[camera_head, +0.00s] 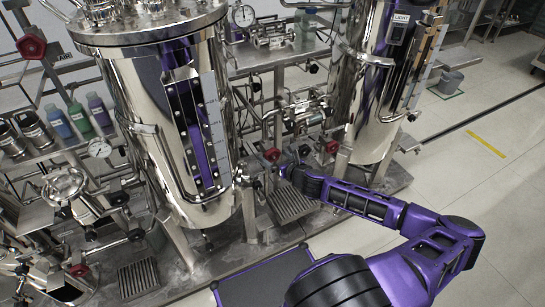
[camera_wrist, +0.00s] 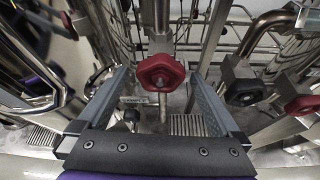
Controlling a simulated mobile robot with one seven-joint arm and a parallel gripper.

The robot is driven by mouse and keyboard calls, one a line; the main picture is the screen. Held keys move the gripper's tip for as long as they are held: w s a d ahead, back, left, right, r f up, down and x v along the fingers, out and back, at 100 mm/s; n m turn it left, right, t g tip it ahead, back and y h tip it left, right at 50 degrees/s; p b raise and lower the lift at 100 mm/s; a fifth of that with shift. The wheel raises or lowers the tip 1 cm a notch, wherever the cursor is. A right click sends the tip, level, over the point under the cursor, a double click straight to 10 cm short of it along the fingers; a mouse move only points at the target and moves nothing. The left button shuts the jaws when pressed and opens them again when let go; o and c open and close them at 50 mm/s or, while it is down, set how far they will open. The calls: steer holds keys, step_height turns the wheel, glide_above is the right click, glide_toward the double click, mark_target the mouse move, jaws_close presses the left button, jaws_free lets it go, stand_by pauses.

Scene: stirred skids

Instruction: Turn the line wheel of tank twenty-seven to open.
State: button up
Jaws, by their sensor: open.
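In the head view a red wheel (camera_head: 271,155) sits low beside the near steel tank (camera_head: 125,90), close to my gripper (camera_head: 283,171). In the wrist view my gripper (camera_wrist: 159,80) is open, with one finger on each side of the wheel and gaps showing to both. I cannot tell whether the wheel is between the fingertips or just beyond them. No tank number is readable. A small tag (camera_wrist: 133,100) below the wheel is too small to read.
Another red wheel (camera_wrist: 302,104) is right of my gripper, near a dark valve part (camera_wrist: 243,92). The head view shows a red wheel (camera_head: 332,147) by the far tank (camera_head: 376,100). Pipes and tank legs crowd both sides. Open floor (camera_head: 500,200) lies right.

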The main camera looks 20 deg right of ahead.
steer(key=shift+x, duration=1.2)
steer(key=c, duration=1.3)
